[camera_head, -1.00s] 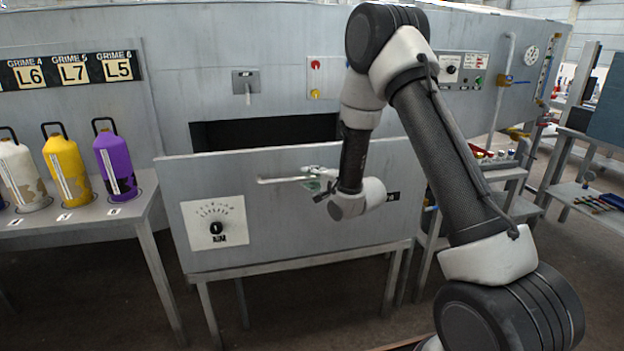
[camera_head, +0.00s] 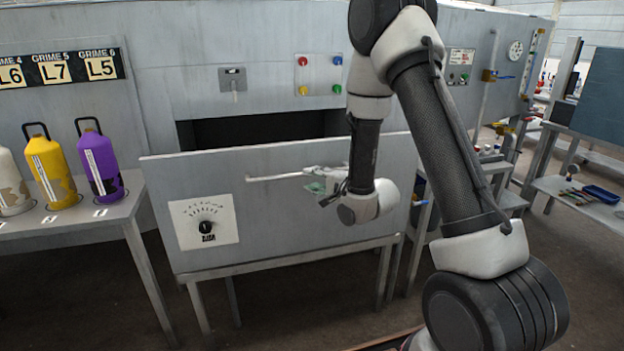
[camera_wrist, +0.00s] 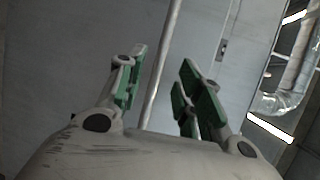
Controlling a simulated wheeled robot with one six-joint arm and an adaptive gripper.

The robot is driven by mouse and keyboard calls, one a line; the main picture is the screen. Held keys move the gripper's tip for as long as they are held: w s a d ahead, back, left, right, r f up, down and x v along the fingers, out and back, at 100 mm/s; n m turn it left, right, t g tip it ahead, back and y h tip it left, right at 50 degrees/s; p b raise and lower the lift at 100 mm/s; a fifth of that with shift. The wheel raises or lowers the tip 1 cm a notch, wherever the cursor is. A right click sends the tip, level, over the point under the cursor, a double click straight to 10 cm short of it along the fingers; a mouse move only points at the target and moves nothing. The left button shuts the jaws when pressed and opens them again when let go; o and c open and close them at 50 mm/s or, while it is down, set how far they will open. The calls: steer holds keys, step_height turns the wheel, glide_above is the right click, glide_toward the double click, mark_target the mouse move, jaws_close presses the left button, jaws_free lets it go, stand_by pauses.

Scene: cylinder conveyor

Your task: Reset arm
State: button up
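My gripper (camera_head: 322,188) is in front of the grey front panel, at the right part of its pale bar handle (camera_head: 275,177) in the head view. In the wrist view my gripper (camera_wrist: 162,62) has its two green-padded fingers spread apart. A pale rod (camera_wrist: 160,72), which looks like the handle, shows in the gap between the fingers. No finger visibly touches it, but its depth is hard to judge. My arm is folded, with its elbow high and its wrist hanging low in front of the panel.
The grey panel (camera_head: 290,230) with a dial (camera_head: 205,222) stands below a dark opening (camera_head: 255,129). Yellow (camera_head: 52,170) and purple (camera_head: 99,163) canisters stand on a left table (camera_head: 90,222). A shelf with a blue tray (camera_head: 601,194) is at the right. Floor shows below the panel.

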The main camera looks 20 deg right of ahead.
steer(key=s+d+f+n+g+h, duration=0.3)
steer(key=s+f+n+g, duration=0.2)
steer(key=f, duration=0.6)
steer(key=s+d+n+g+h, duration=0.2)
steer(key=s+d+n+g, duration=0.2)
steer(key=s, duration=0.3)
steer(key=s+d+r+n, duration=0.2)
steer(key=s+r, duration=1)
steer(key=r, duration=0.2)
steer(key=s+d+r+n+g+h, duration=0.1)
steer(key=s+d+r+n, duration=0.2)
steer(key=s+r, duration=1)
steer(key=shift+s+d+r, duration=0.15)
steer(key=shift+s+r, duration=0.1)
steer(key=shift+r, duration=0.15)
steer(key=shift+g, duration=0.3)
